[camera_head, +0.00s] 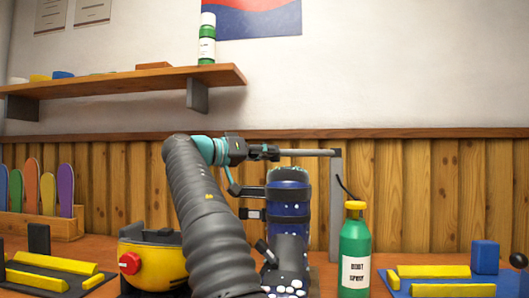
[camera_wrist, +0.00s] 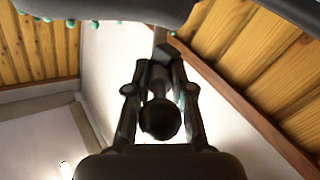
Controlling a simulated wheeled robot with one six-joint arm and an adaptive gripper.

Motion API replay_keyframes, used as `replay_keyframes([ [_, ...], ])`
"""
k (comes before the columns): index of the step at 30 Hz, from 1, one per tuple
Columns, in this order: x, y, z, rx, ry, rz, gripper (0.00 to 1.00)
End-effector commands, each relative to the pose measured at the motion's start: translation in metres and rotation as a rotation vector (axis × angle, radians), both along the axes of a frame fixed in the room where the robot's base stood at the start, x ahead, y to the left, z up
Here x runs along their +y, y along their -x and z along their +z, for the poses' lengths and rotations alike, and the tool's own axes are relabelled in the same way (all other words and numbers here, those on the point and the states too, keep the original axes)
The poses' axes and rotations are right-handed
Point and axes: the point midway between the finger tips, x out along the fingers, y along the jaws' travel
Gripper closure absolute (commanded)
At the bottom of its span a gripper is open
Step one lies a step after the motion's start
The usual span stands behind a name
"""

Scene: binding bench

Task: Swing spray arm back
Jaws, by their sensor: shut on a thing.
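The spray arm (camera_head: 312,153) is a thin grey rod that runs level to the left from the top of a grey upright post (camera_head: 336,215). My gripper (camera_head: 262,152) is at the rod's left end, shut on its dark end piece. In the wrist view my gripper's fingers (camera_wrist: 160,55) close in around a dark round knob (camera_wrist: 160,118). The rod passes above a dark blue boot (camera_head: 288,195), which stands upright below. A green spray bottle (camera_head: 355,245) with a yellow cap stands right of the post, and a thin dark hose runs up from it to the post.
A yellow and black device with a red knob (camera_head: 130,263) stands left of my arm. Yellow bars and a blue block (camera_head: 485,257) lie at the right. A wall shelf (camera_head: 130,84) holds a bottle above left. Free space lies right of the post, above the bench.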

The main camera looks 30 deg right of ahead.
Motion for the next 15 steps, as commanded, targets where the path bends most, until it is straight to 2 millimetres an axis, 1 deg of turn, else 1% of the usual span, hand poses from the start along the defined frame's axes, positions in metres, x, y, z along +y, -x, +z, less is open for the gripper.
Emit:
replay_keyframes([
  [2,0.0002,0.0005,-0.0006,0.000,-0.002,-0.001,1.00],
  [3,0.0003,0.0004,-0.0006,0.000,-0.002,-0.001,0.68],
  [4,0.0003,0.0003,-0.0005,0.000,-0.002,-0.001,0.63],
  [12,0.0012,-0.0002,-0.0004,0.000,-0.002,0.001,0.63],
  [15,0.0057,-0.0008,-0.0004,0.001,-0.001,0.004,0.63],
])
